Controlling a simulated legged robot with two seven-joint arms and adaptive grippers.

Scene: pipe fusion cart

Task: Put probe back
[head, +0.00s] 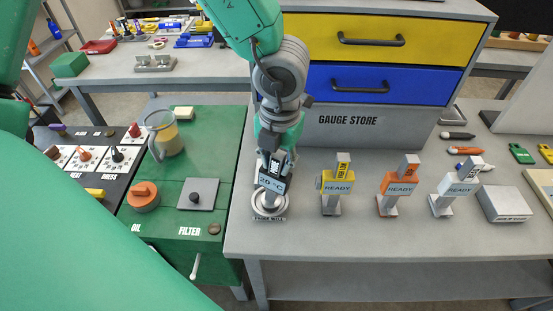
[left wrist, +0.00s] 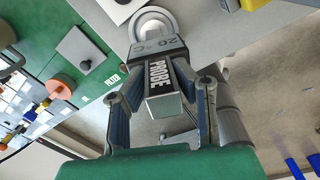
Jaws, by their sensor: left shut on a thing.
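The probe (head: 271,183) has a dark body with a display reading 20 °C. It stands over a round white and grey holder (head: 268,204) at the left edge of the grey table. My left gripper (head: 276,162) is above it, shut on its upper part. In the left wrist view the probe (left wrist: 160,78), labelled PROBE, sits between the fingers of the left gripper (left wrist: 160,100), with the round holder (left wrist: 152,25) beyond its far end. I cannot tell whether the probe is fully seated. My right gripper is not in view.
Yellow (head: 337,187), orange (head: 398,186) and white (head: 455,188) gauges reading READY stand to the right. The gauge store (head: 365,125) is behind. The green cart (head: 180,222) on the left carries a jug (head: 165,136), an orange cap (head: 143,195) and a filter plate (head: 197,196).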

